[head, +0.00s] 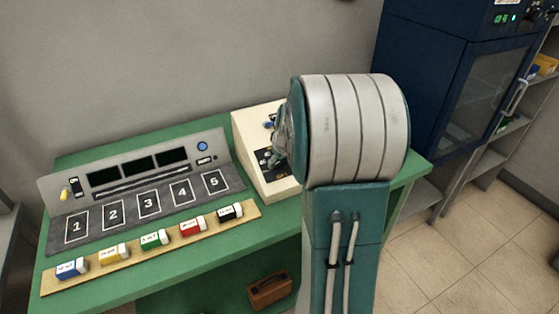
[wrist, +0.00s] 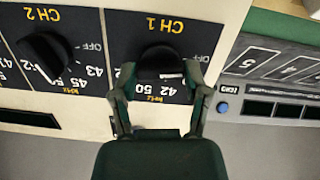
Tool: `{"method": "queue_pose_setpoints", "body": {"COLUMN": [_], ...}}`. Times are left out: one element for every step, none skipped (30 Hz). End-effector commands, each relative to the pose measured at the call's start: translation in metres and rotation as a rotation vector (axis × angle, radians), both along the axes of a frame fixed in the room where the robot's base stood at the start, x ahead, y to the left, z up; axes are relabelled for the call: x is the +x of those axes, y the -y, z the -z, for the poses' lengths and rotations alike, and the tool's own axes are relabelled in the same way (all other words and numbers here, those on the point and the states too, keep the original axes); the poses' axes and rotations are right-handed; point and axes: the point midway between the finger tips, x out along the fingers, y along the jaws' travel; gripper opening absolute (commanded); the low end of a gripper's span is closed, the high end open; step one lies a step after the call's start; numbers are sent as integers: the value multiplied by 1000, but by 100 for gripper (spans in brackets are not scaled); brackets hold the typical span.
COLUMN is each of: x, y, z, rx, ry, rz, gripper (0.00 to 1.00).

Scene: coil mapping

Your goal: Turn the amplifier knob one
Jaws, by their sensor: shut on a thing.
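The cream amplifier box (head: 246,142) stands on the green table, right of the numbered panel. In the wrist view, its black CH 1 knob (wrist: 160,58) is between the two fingers of my gripper (wrist: 160,74). The fingers are shut on this knob, one on each side. The dial appears upside down, with 42 and 50 printed by the knob and a pale mark near the 42. The black CH 2 knob (wrist: 45,55) is to the left, clear of the fingers. In the head view my gripper (head: 277,143) reaches the box, and my arm hides part of it.
A grey panel (head: 150,185) with squares numbered 1 to 5 lies on the green table (head: 200,262). A wooden strip (head: 172,241) before it holds several coloured labelled blocks. A dark blue cabinet (head: 425,50) stands at the right. A brown box (head: 268,290) sits below the table.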

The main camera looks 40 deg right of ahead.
Motion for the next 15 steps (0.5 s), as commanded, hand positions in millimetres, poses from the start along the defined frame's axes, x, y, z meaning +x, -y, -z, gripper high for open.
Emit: {"method": "queue_pose_setpoints", "body": {"x": [0, 0, 0, 0, 0, 0, 0, 0, -1, -1, -1, -1, -1, -1, -1], "y": [0, 0, 0, 0, 0, 0, 0, 0, 0, 0, 0, 0, 0, 0, 0], "z": [1, 1, 1, 1, 1, 1, 1, 1, 1, 1, 1, 1, 1, 1, 1], "rx": [2, 4, 6, 9, 12, 16, 21, 28, 36, 44, 53, 65, 75, 86, 102], "ry": [-2, -1, -1, 0, 1, 1, 2, 3, 5, 7, 9, 12, 15, 18, 21], "rz": [2, 4, 9, 13, 18, 27, 36, 46, 62, 75, 92, 113, 132, 151, 179], "gripper": [12, 12, 12, 12, 12, 12, 12, 12, 12, 12, 12, 12, 12, 12, 12]}}
